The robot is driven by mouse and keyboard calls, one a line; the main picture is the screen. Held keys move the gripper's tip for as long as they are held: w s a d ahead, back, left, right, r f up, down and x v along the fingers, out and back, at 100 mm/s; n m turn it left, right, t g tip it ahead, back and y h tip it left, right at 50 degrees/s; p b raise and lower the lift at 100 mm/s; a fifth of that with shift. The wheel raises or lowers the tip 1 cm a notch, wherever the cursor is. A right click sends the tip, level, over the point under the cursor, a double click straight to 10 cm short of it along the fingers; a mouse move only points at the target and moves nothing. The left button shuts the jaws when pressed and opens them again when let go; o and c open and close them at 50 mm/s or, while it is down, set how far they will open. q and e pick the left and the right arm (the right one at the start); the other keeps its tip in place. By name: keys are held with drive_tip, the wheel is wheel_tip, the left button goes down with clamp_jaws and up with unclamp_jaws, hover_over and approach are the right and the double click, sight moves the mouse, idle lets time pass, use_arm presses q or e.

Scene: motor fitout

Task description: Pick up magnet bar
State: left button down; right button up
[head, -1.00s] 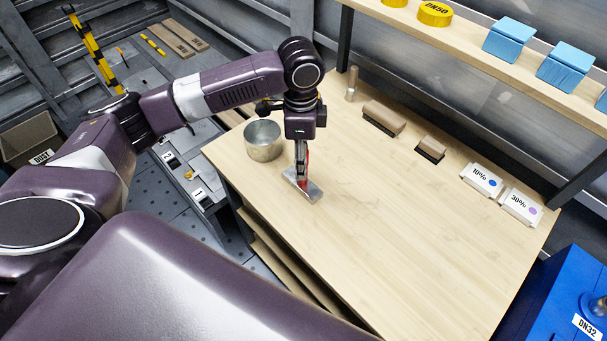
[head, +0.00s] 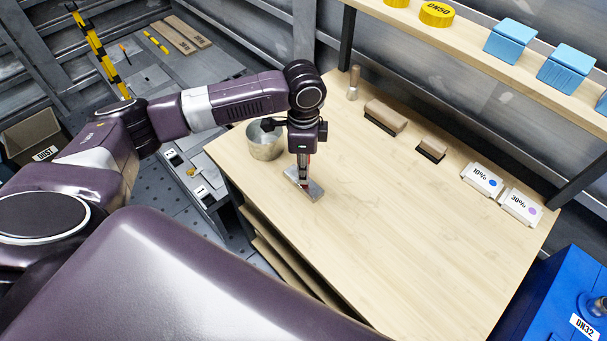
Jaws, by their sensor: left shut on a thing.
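The magnet bar (head: 314,193) is a flat grey metal bar at the left part of the wooden workbench (head: 400,230). My left gripper (head: 304,181) points straight down over its middle and is shut on it. A little red shows between the fingers and the bar. The fingers hide the middle of the bar, and I cannot tell whether it is clear of the bench top. My right gripper is not in view.
A round metal pot (head: 264,145) stands close left of my left gripper. A shelf (head: 470,45) with blue and yellow parts hangs above. The bench's middle is clear.

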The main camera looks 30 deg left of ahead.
use_arm(q)
drive_tip(key=shift+w+r, duration=0.1)
drive_tip(key=shift+r, duration=0.05)
wheel_tip(320, 180, up, 20)
drive_tip(key=shift+b, duration=0.3)
idle(0.4)
